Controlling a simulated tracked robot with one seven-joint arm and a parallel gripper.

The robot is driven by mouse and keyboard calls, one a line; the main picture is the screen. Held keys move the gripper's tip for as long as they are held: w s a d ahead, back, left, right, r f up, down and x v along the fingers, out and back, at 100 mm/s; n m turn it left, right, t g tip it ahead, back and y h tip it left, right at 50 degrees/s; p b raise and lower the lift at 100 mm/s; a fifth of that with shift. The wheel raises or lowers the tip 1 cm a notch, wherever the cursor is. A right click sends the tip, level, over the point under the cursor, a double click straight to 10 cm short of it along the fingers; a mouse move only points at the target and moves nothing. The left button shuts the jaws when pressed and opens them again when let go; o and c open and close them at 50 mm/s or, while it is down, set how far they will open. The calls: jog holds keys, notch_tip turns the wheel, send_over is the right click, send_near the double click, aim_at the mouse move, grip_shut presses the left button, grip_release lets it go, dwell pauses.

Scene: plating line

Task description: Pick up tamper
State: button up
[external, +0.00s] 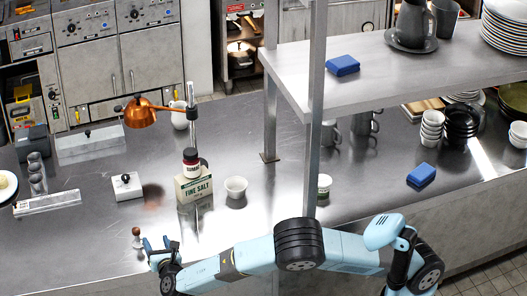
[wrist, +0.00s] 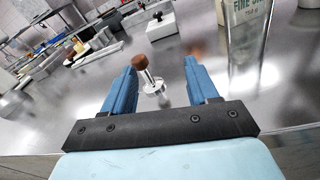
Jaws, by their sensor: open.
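The tamper (external: 137,237) stands upright on the steel counter near its front edge, at the lower left of the external view. It has a round brown knob and a metal shaft and foot. In the wrist view the tamper (wrist: 148,75) shows beyond and between my blue fingers. My gripper (external: 158,243) is just to the right of the tamper in the external view. It is open and empty, and its fingers in the wrist view (wrist: 160,85) are spread with the tamper ahead of their gap. I cannot tell whether the tips are level with it.
A fine salt box (external: 194,188) stands on the counter behind my gripper, with a small white bowl (external: 236,187) beside it. A white block with a black knob (external: 126,187) is behind the tamper. A copper lamp (external: 140,112) stands farther back. The counter around the tamper is clear.

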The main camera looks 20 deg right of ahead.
aim_at(135, 229)
jog(key=a, duration=0.1)
jog(key=s+a+f+n+y, duration=0.1)
jog(key=s+a+n, duration=0.1)
jog(key=shift+f+t, duration=0.3)
jog(key=shift+f, duration=0.05)
jog(key=w, duration=0.4)
jog(key=w+a, duration=0.1)
jog(key=w, duration=0.4)
jog(key=w+a, duration=0.1)
jog(key=w, duration=0.3)
jog(key=shift+w+a+f, duration=0.1)
jog(key=shift+w+a, duration=0.1)
jog(key=shift+c, duration=0.4)
grip_shut()
